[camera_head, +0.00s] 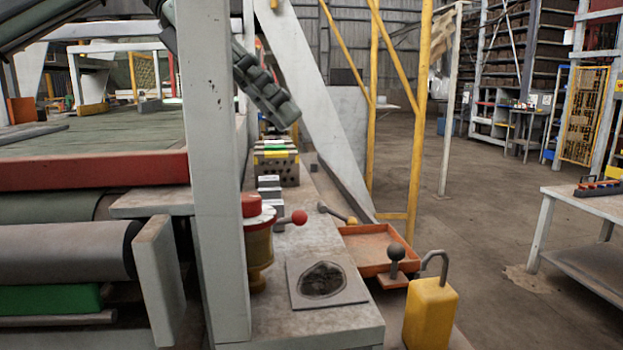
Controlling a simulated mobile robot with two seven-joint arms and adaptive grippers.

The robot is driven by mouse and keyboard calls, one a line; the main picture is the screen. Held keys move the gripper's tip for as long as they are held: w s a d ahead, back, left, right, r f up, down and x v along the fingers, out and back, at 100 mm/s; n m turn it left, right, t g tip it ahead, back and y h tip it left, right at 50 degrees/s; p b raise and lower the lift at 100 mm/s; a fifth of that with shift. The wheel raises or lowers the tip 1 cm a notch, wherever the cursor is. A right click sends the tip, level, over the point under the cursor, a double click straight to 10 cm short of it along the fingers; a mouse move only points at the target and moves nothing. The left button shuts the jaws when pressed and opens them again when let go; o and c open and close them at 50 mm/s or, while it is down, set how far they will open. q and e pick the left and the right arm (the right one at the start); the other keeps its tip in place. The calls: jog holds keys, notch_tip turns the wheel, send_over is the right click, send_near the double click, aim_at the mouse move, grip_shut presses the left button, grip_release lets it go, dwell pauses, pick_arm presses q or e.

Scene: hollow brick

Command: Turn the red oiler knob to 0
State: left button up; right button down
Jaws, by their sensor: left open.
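The oiler (259,255) is a brass-coloured cup standing on the grey bench beside a tall grey post. Its red knob (251,205) sits on top above a pale ring; the post hides part of its left side. I cannot read a 0 mark or the knob's setting. My left gripper (284,112) is dark and ridged, above and beyond the oiler in the picture, apart from it. The post hides part of its arm. The gripper is open; nothing shows in it. My right gripper is not in view.
The grey post (215,180) stands close left of the oiler. A red ball lever (299,217) is just right of it. Open floor extends farther right.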

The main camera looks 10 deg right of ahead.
aim_at(247, 196)
pick_arm(q)
jog(key=a+y, duration=0.1)
jog(key=y, duration=0.1)
jog(key=a+f+t+y, duration=0.1)
jog(key=y, duration=0.2)
jog(key=a+n+y, duration=0.1)
jog(key=y, duration=0.1)
jog(key=shift+a+f+t+y, duration=0.2)
jog(key=shift+f+t+y, duration=0.1)
jog(key=shift+f, duration=0.1)
jog(key=shift+a+f+y, duration=0.15)
jog(key=shift+f+y, duration=0.05)
jog(key=shift+y, duration=0.1)
notch_tip(247, 196, down, 6)
jog(key=shift+b, duration=0.55)
jog(key=shift+f, duration=0.65)
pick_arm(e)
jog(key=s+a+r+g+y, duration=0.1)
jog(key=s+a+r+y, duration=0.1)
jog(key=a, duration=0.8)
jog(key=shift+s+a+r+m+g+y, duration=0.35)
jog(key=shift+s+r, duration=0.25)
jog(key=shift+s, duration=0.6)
pick_arm(q)
jog(key=shift+n, duration=0.3)
grip_shut()
